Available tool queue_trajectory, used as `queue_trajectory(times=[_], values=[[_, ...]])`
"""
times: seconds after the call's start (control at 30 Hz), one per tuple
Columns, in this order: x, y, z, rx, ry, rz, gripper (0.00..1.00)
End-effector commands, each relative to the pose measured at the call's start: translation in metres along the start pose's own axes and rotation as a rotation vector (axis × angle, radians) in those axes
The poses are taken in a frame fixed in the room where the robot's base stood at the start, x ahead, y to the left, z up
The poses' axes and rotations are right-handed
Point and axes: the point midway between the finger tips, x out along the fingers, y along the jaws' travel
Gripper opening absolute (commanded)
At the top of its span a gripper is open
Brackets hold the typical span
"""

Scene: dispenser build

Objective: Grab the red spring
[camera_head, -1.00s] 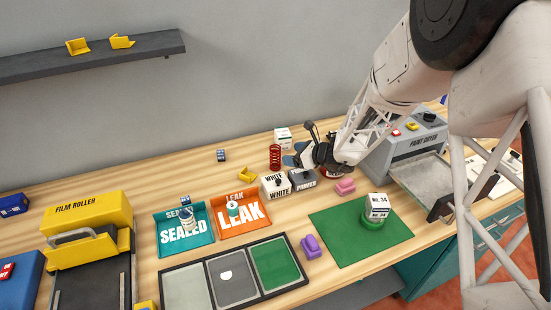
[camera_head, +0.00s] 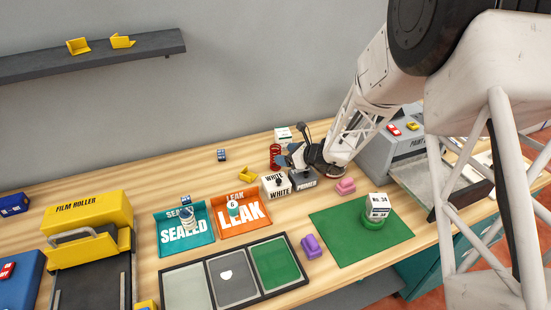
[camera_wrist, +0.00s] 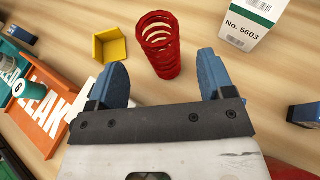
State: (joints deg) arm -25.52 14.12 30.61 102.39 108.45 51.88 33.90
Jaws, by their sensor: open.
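The red spring (camera_head: 275,155) stands on the wooden table behind the white and grey boxes in the head view. In the wrist view the red spring (camera_wrist: 160,45) shows just beyond and between my fingertips. My gripper (camera_head: 284,160) is right beside the spring, and in the head view its finger partly overlaps it. In the wrist view my gripper (camera_wrist: 163,72) is open, with one blue finger on each side and nothing held between them. I cannot tell whether a finger touches the spring.
A yellow bracket (camera_wrist: 109,46) lies left of the spring and a white box (camera_wrist: 248,22) labelled No. 5603 stands right of it. A box marked WHITE (camera_head: 276,186) stands in front. The orange LEAK tray (camera_head: 262,223) is at the left. Bare table surrounds the spring.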

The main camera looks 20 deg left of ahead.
Motion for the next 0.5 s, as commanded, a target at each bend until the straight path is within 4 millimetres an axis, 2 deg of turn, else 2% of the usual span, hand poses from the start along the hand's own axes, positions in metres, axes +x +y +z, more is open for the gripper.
queue_trajectory(times=[0.3, 0.5], values=[[0.001, 0.000, 0.000, 0.000, 0.000, 0.000, 0.75], [0.011, 0.000, 0.001, 0.000, 0.000, 0.001, 0.75]])
